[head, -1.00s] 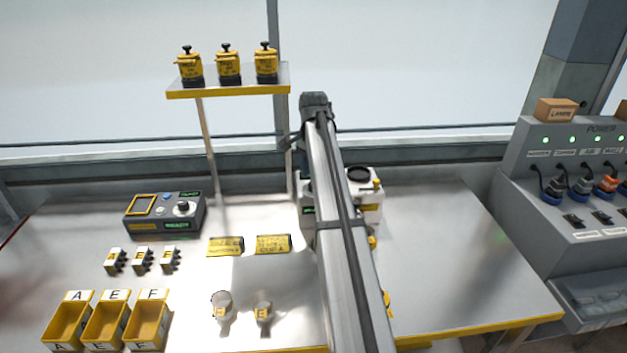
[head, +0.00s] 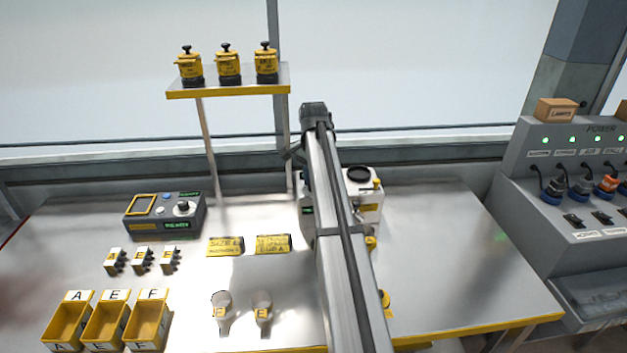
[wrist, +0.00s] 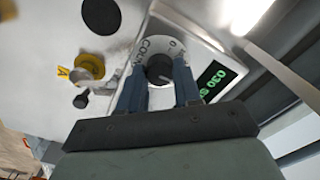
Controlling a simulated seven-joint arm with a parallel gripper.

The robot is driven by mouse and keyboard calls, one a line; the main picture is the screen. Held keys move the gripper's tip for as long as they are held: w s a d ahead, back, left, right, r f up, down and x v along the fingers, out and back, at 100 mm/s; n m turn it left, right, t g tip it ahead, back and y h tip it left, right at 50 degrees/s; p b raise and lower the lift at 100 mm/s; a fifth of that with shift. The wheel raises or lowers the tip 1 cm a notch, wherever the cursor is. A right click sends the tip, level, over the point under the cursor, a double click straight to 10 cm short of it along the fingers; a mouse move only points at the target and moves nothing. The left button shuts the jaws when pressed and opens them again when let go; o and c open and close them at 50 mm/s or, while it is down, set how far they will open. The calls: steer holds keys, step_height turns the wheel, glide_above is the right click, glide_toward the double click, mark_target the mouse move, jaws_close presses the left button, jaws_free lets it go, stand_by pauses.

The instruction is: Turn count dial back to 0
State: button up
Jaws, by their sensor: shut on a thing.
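The count dial (wrist: 160,72) shows in the wrist view as a dark round knob with a light pointer line, on a pale disc with partly visible lettering. My gripper (wrist: 159,88) has its two blue-grey fingers on either side of the knob and is shut on it. A small display (wrist: 212,81) with green characters, reading about "030" at its start, is right of the dial. In the head view the seeder (head: 369,197), a white machine, stands behind my arm. My arm hides the dial and the gripper there.
A yellow fitting with a black knob (wrist: 88,72) is left of the dial in the wrist view. A control box (head: 165,215), yellow bins (head: 107,322) and two cups are left on the table (head: 450,270). The table's right side is clear.

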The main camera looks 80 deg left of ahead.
steer(key=c, duration=0.4)
steer(key=shift+n, duration=0.4)
steer(key=n, duration=0.7)
steer(key=shift+n, duration=0.3)
steer(key=n, duration=0.9)
steer(key=shift+n, duration=0.5)
